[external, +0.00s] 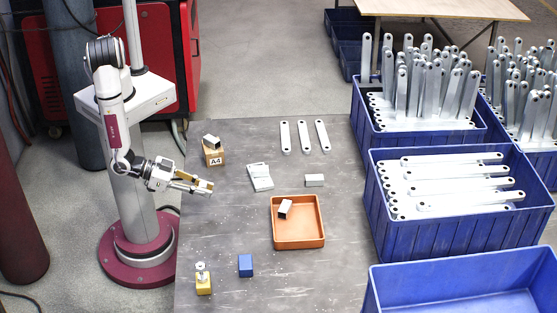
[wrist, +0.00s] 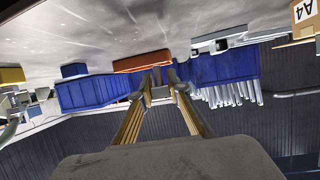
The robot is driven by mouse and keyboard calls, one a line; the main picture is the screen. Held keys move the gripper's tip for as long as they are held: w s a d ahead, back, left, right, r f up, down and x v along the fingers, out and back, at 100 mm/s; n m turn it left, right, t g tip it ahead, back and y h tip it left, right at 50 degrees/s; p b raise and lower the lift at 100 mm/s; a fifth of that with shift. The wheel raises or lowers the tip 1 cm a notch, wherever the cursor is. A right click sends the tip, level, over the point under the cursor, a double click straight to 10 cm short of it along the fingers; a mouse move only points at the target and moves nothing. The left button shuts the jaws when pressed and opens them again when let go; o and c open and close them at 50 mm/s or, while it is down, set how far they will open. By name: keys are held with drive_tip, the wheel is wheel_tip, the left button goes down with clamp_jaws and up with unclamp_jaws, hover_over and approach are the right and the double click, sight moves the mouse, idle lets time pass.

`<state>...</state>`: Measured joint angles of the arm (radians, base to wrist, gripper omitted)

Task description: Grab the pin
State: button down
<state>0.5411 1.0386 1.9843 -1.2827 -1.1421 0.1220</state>
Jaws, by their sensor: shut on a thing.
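My gripper (external: 206,187) is held out level over the left edge of the grey table, below the A4 block in the external view. In the wrist view its two brown fingers (wrist: 160,88) come together on a small grey piece (wrist: 160,95). I cannot tell from its shape whether this piece is the pin. Its ends are mostly hidden by the fingertips. A silver bolt-like part (external: 201,270) stands upright on a yellow block (external: 203,285) at the table's front left, apart from my gripper.
The table holds an orange tray (external: 322,238) with a white-and-black block (external: 285,208), a blue block (external: 245,265), the A4 block (external: 213,158), a grey-white device (external: 260,178) and three flat brackets (external: 303,137). Blue crates (external: 440,230) stand right. Bare table lies between my gripper and the tray.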

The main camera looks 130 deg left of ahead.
sight(203, 184)
drive_tip(key=shift+r, duration=1.9)
drive_tip(key=shift+a, duration=0.1)
